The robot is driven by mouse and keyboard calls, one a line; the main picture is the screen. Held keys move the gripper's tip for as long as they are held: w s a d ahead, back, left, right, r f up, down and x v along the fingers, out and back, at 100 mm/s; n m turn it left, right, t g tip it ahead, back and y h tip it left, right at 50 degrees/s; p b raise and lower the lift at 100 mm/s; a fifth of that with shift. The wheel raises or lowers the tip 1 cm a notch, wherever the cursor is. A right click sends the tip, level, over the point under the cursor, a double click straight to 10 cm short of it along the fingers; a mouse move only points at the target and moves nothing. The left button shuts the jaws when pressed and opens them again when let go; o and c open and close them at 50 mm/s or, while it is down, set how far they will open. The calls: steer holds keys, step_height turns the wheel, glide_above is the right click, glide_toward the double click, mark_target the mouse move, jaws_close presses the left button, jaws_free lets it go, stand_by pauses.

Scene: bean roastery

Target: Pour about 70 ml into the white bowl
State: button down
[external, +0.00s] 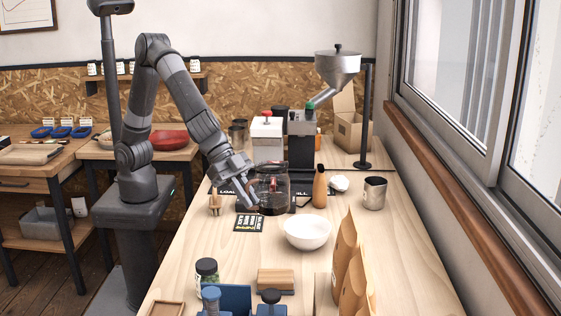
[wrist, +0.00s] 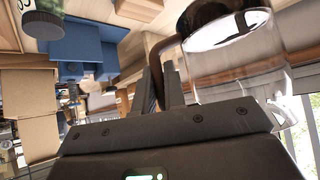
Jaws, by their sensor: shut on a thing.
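A glass carafe (external: 274,184) with dark liquid in its lower part stands upright near the middle of the table. My gripper (external: 250,197) is at its left side, shut on its handle. In the wrist view the clear glass (wrist: 238,82) fills the upper right, and a brown strip of handle shows between my gripper's fingers (wrist: 163,82). I cannot tell whether the carafe's base touches the surface below. The white bowl (external: 307,232) sits on the table in front and to the right of the carafe. Its inside looks empty.
A small dark card (external: 249,223) lies left of the bowl. A brown bottle (external: 320,187) and a metal cup (external: 375,192) stand to the right. Tan paper bags (external: 347,265), a wooden block (external: 276,281) and a green-filled jar (external: 207,275) are at the front. A grinder (external: 301,140) stands behind.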

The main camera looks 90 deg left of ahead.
mark_target(271, 212)
steer(key=shift+n+t+y, duration=0.4)
steer(key=shift+n+y, duration=0.1)
steer(key=shift+n, duration=0.4)
steer(key=w+f, duration=0.1)
steer(key=w, duration=0.1)
steer(key=w+f, duration=0.1)
steer(key=w, duration=0.1)
steer(key=w+d+f, duration=0.1)
steer(key=w+f, duration=0.1)
steer(key=w+d+r+n+y, duration=0.1)
steer(key=w+d+r, duration=0.25)
steer(key=w, duration=0.25)
steer(key=s+d+r, duration=0.2)
steer(key=d+r, duration=0.4)
steer(key=r, duration=0.2)
steer(key=f, duration=1.6)
steer(key=shift+w+a+f, duration=0.2)
steer(key=shift+w+a, duration=0.05)
steer(key=shift+a, duration=0.05)
steer(key=shift+a+n, duration=0.15)
steer(key=shift+n, duration=0.15)
